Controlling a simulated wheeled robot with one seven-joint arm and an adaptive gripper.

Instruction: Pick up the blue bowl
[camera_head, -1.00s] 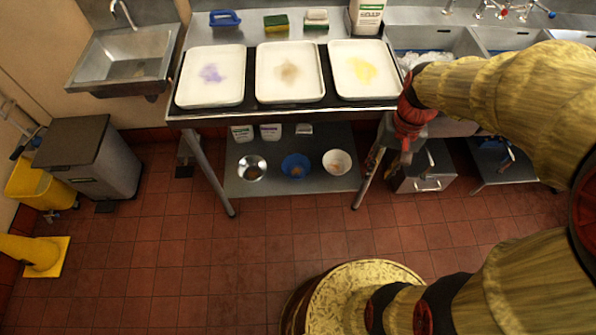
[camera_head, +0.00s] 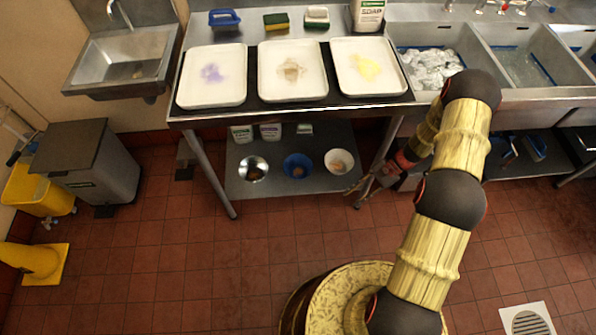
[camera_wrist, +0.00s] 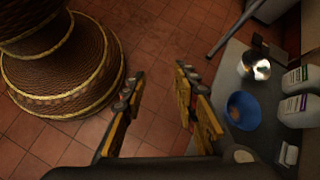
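The blue bowl (camera_head: 298,166) sits on the low shelf under the table, between a metal bowl (camera_head: 253,169) and a white bowl (camera_head: 339,161). It also shows in the wrist view (camera_wrist: 243,110), right of my gripper, with something brownish inside. My gripper (camera_wrist: 158,85) is open and empty, its two fingers apart over the red tile floor. In the head view my gripper (camera_head: 364,188) is by the right front of the shelf, right of and apart from the blue bowl.
The steel shelf (camera_head: 230,185) has table legs at its corners and bottles (camera_head: 270,131) at its back. Three white trays (camera_head: 213,75) stand on the table above it. The floor in front of the shelf is clear.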

